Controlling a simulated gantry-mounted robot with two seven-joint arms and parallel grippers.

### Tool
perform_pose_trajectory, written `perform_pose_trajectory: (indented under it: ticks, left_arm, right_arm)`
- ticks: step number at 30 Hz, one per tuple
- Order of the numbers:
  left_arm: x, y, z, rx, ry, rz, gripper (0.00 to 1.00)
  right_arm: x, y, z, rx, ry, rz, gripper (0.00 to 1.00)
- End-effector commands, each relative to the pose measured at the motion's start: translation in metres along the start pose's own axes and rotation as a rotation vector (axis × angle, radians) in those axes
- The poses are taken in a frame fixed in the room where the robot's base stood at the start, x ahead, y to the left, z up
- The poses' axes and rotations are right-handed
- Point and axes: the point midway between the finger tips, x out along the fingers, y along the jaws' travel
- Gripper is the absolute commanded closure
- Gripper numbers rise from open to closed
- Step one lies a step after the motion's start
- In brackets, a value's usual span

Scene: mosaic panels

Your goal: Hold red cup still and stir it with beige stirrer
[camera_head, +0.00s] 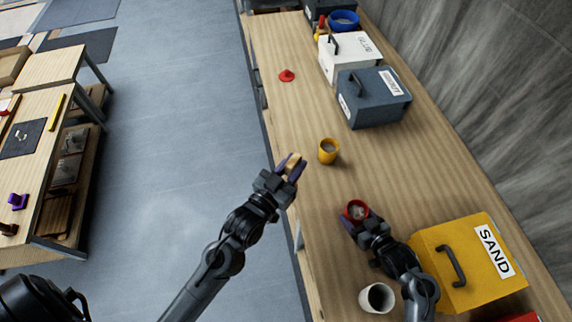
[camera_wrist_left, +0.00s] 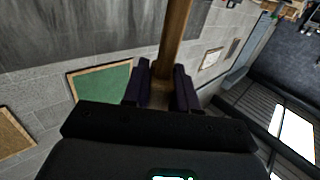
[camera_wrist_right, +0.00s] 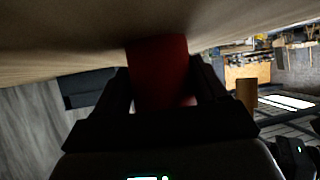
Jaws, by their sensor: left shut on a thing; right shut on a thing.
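The red cup (camera_head: 351,205) stands on the wooden bench in the head view, with greyish content inside. My right gripper (camera_head: 358,219) is shut on the red cup; the right wrist view shows the red cup (camera_wrist_right: 160,72) between its fingers. My left gripper (camera_head: 291,166) is shut on the beige stirrer (camera_head: 294,160), near the bench's left edge and apart from the red cup, up and to its left. The left wrist view shows the stirrer (camera_wrist_left: 173,45) as a brown rod between the fingers. Its far end is out of that view.
A yellow cup (camera_head: 328,152) stands right of my left gripper. A white cup (camera_head: 376,298) is below my right gripper, and a yellow SAND box (camera_head: 485,290) is beside it. A dark box (camera_head: 372,97), white box (camera_head: 347,60) and red knobbed piece (camera_head: 287,76) lie further up the bench.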

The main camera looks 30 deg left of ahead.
Motion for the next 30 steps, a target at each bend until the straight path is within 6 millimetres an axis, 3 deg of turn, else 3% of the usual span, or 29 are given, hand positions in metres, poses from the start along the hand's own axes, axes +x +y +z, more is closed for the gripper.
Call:
perform_pose_trajectory:
  ticks: [9,18,24,30]
  left_arm:
    - [0.044,0.09,-0.029,0.003,0.007,0.261,1.0]
    - [0.065,0.169,-0.051,0.004,0.004,0.492,1.0]
    - [0.068,0.189,-0.052,0.001,0.0,0.551,1.0]
    - [0.069,0.191,-0.043,0.001,-0.001,0.556,1.0]
  right_arm:
    - [0.0,0.0,0.0,0.0,-0.001,-0.001,0.45]
    - [0.0,0.0,0.0,0.0,0.0,0.0,0.45]
    - [0.0,0.0,0.0,0.0,0.0,0.0,0.45]
    - [0.0,0.0,0.0,0.0,0.0,0.0,0.45]
